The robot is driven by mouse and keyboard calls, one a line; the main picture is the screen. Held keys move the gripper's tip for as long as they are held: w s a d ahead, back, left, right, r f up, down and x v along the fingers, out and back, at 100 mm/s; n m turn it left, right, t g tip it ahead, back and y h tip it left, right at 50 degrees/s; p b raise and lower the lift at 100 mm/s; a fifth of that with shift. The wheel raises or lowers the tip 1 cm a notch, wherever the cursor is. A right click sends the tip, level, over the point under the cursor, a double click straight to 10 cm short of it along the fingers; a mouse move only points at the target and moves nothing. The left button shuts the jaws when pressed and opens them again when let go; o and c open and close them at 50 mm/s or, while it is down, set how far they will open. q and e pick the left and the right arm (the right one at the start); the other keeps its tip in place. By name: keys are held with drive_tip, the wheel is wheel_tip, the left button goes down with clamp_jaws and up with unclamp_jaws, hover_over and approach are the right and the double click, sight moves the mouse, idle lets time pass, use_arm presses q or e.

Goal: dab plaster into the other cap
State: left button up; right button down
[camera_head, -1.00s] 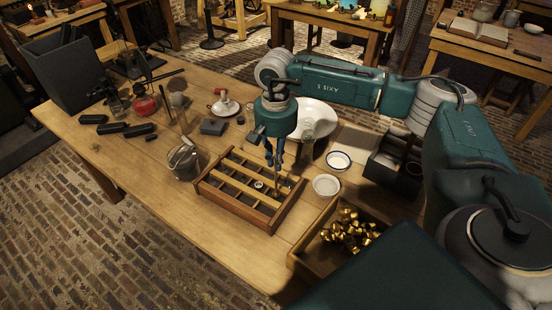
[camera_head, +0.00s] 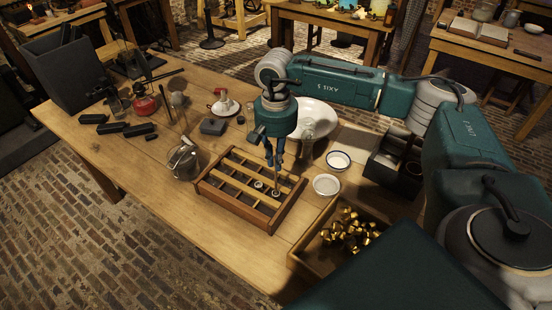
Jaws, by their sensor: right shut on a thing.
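A wooden rack (camera_head: 232,207) with slats stands on the table. Two small round caps with pale fill sit in it: the left cap (camera_head: 258,184) and the right cap (camera_head: 277,193). My right gripper (camera_head: 274,160) is above the rack, pointing down. It is shut on a thin stick-like tool (camera_head: 276,178), whose lower end is over or at the right cap; I cannot tell if it touches. A white bowl (camera_head: 326,185) and a blue-rimmed white bowl (camera_head: 338,161) stand right of the rack; their contents are unclear. My left gripper is not in view.
A wooden box of brass pieces (camera_head: 310,254) is at the table's front right. A metal bucket (camera_head: 184,163) stands left of the rack. A large white dish (camera_head: 322,116) is behind my right gripper. Bare table (camera_head: 125,168) lies to the front left.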

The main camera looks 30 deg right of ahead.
drive_tip(key=shift+r+p, duration=1.95)
drive_tip(key=shift+r, duration=1.85)
